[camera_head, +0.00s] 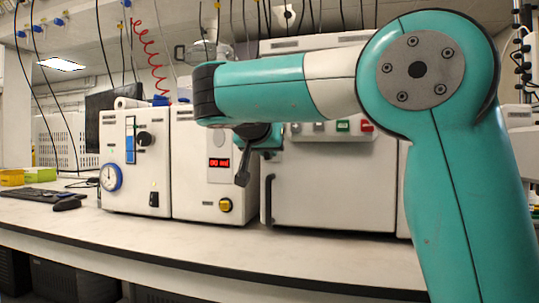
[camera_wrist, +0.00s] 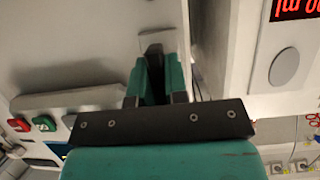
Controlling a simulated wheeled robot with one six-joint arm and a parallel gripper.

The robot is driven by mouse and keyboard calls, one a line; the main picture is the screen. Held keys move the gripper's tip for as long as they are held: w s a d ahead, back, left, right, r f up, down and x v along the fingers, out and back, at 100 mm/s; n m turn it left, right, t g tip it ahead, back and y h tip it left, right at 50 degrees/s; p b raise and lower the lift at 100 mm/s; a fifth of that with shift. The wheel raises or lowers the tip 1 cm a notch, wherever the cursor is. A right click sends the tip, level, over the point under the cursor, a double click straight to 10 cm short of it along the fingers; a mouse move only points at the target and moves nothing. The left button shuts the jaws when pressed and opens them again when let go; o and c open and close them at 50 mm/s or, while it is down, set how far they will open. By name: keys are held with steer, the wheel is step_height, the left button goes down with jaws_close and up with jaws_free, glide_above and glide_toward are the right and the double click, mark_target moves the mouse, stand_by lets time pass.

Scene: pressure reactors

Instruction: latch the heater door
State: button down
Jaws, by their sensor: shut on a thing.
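The heater is the large white cabinet in the head view, with a broad white door (camera_head: 335,190) and a dark vertical handle (camera_head: 268,200) at its left edge. The door looks closed or nearly so. In the wrist view the pale door face (camera_wrist: 75,45) fills the left side. A small grey latch piece (camera_wrist: 151,40) stands out near the door's edge. My gripper (camera_wrist: 158,62) has its teal fingers closed around the latch piece, hiding part of it.
A white unit with a red display (camera_head: 219,163) and yellow knob (camera_head: 225,205) stands close left of the heater. Another unit carries a blue-rimmed gauge (camera_head: 111,177). Green and red buttons (camera_head: 343,126) sit above the door. The bench front (camera_head: 180,235) is clear.

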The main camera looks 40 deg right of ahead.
steer(key=shift+a+f, duration=0.1)
stand_by(0.4)
steer(key=c, duration=1.1)
jaws_free()
steer(key=shift+c, duration=0.2)
steer(key=p+v, duration=1.7)
steer(key=p, duration=0.2)
steer(key=shift+r, duration=0.25)
steer(key=shift+s, duration=0.1)
